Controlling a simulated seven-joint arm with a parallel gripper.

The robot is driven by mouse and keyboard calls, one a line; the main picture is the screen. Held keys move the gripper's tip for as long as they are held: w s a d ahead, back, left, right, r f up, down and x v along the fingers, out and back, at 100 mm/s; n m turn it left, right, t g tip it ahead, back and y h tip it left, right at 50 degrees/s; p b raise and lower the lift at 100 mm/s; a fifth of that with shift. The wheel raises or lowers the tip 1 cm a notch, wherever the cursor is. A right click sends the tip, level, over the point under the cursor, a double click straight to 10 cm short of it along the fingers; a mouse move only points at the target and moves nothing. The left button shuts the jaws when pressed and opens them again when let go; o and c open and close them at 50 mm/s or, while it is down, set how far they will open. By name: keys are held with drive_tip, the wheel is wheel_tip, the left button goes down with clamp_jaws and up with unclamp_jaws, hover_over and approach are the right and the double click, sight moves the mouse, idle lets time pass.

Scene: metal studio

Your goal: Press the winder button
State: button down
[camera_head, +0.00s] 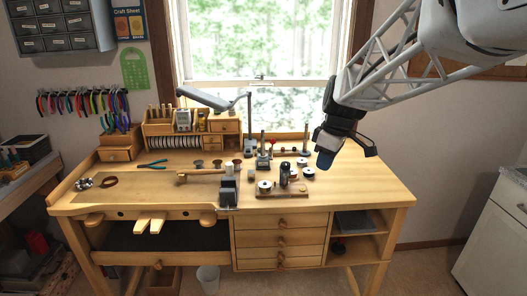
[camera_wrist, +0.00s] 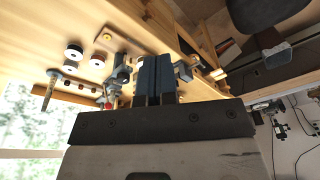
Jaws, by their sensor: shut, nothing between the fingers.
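The winder (camera_head: 283,187) appears to be the small wooden base with a pale spool and a dark upright cylinder, near the bench's front edge right of centre. I cannot make out its button clearly in the head view. My gripper (camera_head: 325,160) is shut and empty, hanging above the right half of the bench, up and right of the winder in the picture. In the wrist view, my gripper's dark blue fingers (camera_wrist: 157,65) are together and point toward the bench. They hide part of the small items behind them.
The wooden bench (camera_head: 355,190) has clear top at its right end. Loose spools (camera_head: 308,173) lie right of the winder. A dark block (camera_head: 227,191) stands left of it. A lamp (camera_head: 248,125) and a wooden organizer (camera_head: 190,125) stand at the back. Pliers (camera_head: 153,164) lie left.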

drive_tip(key=w+d+f+n, duration=0.1)
drive_tip(key=w+f+n, duration=0.1)
drive_tip(key=w, duration=0.7)
drive_tip(key=w+d+f+n+y, duration=0.1)
drive_tip(key=w+f+n, duration=0.2)
drive_tip(key=w, duration=0.5)
drive_tip(key=shift+w+d+f+n+g, duration=0.2)
drive_tip(key=shift+w+n+g, duration=0.2)
drive_tip(key=shift+n, duration=0.4)
drive_tip(key=shift+f, duration=0.1)
approach(302, 190)
drive_tip(key=x, duration=0.5)
drive_tip(key=shift+a+f, duration=0.15)
drive_tip(key=shift+a, duration=0.05)
drive_tip(key=shift+f, duration=0.9)
